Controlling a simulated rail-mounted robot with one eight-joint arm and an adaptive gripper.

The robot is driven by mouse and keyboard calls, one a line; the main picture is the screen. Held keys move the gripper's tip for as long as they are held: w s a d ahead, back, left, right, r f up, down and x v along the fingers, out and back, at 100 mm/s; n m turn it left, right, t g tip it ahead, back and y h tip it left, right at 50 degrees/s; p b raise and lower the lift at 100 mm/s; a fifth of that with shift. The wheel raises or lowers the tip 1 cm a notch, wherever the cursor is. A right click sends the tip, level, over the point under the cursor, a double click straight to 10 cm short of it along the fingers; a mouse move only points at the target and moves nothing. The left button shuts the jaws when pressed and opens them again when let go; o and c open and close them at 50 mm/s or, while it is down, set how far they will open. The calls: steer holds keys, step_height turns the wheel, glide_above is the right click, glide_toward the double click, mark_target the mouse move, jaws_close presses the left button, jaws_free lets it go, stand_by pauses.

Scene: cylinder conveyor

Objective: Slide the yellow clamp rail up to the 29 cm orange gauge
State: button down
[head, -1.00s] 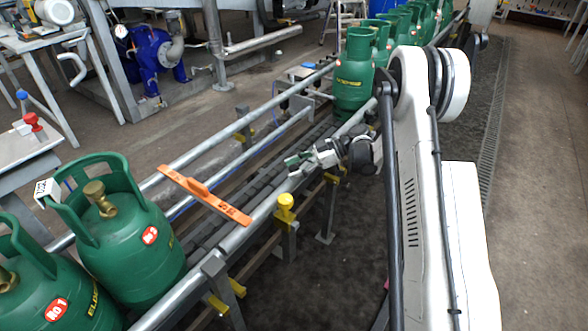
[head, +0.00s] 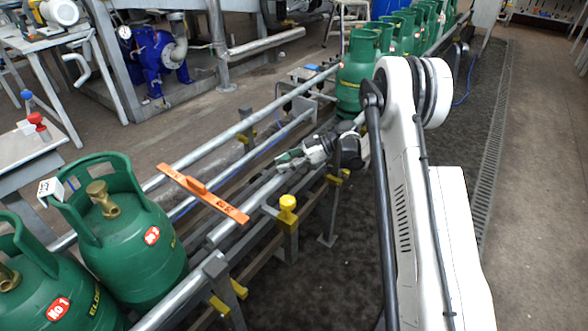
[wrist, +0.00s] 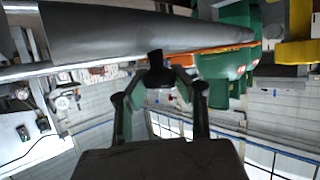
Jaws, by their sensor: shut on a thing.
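The near grey guide rail (head: 268,188) is a loose-ended tube beside a clamp post with a yellow knob (head: 287,203). My gripper (head: 288,160) is shut on this rail, beyond the orange gauge in the head view. The rail crosses the top of the wrist view (wrist: 130,30), with my fingers (wrist: 157,68) against it. The orange gauge (head: 200,192) lies across the conveyor from the far rail to the near rail. Its near end overlaps the rail in the head view; I cannot tell whether they touch. Orange also shows behind the rail in the wrist view (wrist: 205,49).
Green cylinders stand at the near left (head: 130,235) and farther up the line (head: 356,80). A fixed near rail section (head: 180,292) ends close to the moved rail's end. The far rail (head: 240,125) runs parallel. Floor at right is clear.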

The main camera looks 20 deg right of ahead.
steer(key=shift+w+a, duration=0.55)
steer(key=shift+w, duration=0.1)
steer(key=c, duration=1.3)
jaws_free()
steer(key=shift+c, duration=0.2)
steer(key=v, duration=1.2)
